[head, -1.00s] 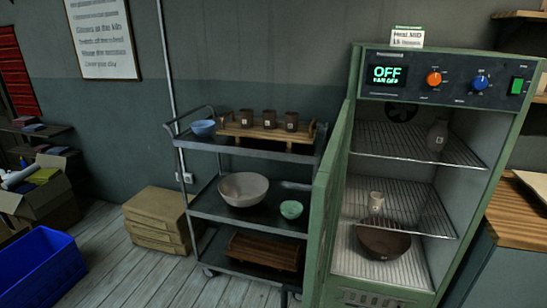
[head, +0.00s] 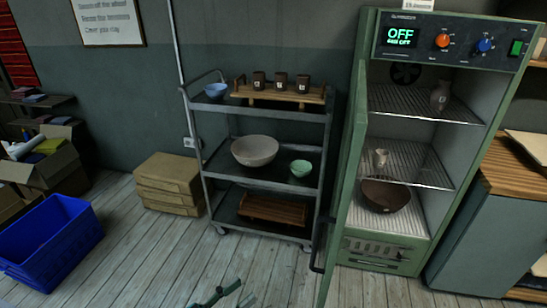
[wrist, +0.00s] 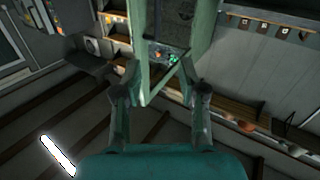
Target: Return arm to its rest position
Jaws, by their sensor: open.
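My gripper (wrist: 162,80) is in the wrist view with its two dark fingers spread apart and nothing between them. Beyond the fingers, a pale green upright shape shows, too unclear to name surely. In the head view, a small teal piece of my arm (head: 222,292) shows at the bottom edge, in front of the wooden floor. It is apart from the cart and the cabinet. The rest of my arm is out of the head view.
A green cabinet (head: 347,200) stands open at right, its display reading OFF, with bowls and vessels on its racks. A grey cart (head: 225,112) holds cups and bowls. Cardboard boxes (head: 168,172) and a blue crate (head: 45,240) stand left. Floor between is clear.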

